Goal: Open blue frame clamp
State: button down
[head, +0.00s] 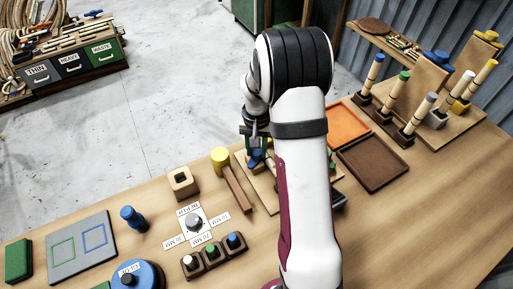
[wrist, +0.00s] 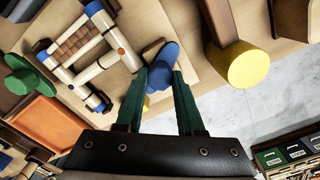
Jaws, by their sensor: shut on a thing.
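In the wrist view, the blue clamp knob (wrist: 163,68) sits between the two green fingers of my gripper (wrist: 163,85). The fingers are shut on it. The knob is beside a small rattan frame (wrist: 97,62) of pale rods with a woven brown panel and blue ends, lying on a light wooden board (wrist: 150,22). In the head view, my gripper (head: 256,150) is over the board, with the blue clamp (head: 256,161) below it. My arm hides most of the frame there.
A mallet with a yellow head (head: 220,155) lies left of the board. An orange tray (head: 348,124) and a brown tray (head: 373,163) are to the right. A green knob (wrist: 28,80) stands beyond the frame. Upright rods on stands (head: 405,100) are at the far right.

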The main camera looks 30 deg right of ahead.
aim_at(257, 151)
jog(key=n, duration=1.1)
jog(key=shift+s+n, duration=0.1)
jog(key=shift+n, duration=0.3)
dwell(0.4)
jog(key=c, duration=0.5)
grip_release()
notch_tip(257, 151, up, 16)
jog(key=shift+f, duration=0.1)
